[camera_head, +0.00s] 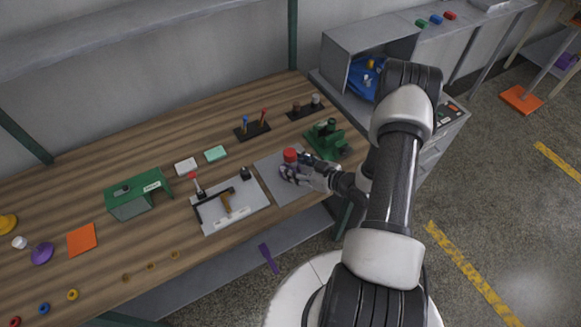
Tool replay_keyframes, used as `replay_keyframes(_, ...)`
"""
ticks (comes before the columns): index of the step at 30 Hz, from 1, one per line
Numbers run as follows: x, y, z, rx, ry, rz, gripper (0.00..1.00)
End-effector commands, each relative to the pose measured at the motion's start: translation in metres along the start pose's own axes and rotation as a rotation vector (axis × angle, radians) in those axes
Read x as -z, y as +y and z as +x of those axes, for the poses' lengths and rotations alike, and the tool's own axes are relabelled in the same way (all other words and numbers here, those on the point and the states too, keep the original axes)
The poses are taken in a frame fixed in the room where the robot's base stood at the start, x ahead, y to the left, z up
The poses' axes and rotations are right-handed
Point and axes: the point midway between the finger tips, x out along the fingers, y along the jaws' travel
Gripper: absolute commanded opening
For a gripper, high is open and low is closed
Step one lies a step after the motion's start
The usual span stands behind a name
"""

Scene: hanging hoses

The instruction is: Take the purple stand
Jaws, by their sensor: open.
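A round purple piece (42,254) lies at the far left of the wooden table, near a white piece and a yellow one; it may be the purple stand. A flat purple strip (268,257) shows just below the table's front edge. A third purple thing (566,61) is at the far right; its shape is unclear. My gripper (287,172) is open over the grey mat (273,170), right by a red cylinder (290,154). I cannot tell if they touch. It is far to the right of the round purple piece.
A green machine (325,139) stands just right of my gripper. A light board with tools (231,206) and a green box (138,195) lie to the left. An orange square (81,240) is beside the round purple piece. The table's (110,255) front left has small rings.

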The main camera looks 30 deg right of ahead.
Motion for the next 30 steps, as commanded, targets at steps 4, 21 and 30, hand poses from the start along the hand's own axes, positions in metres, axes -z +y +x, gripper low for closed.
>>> replay_keyframes(4,-0.002,0.0,0.021,0.003,0.0,-0.002,0.53)
replay_keyframes(21,-0.001,0.001,0.026,0.0,-0.001,0.0,0.36)
replay_keyframes(30,-0.001,0.001,0.026,0.0,-0.001,0.0,0.16)
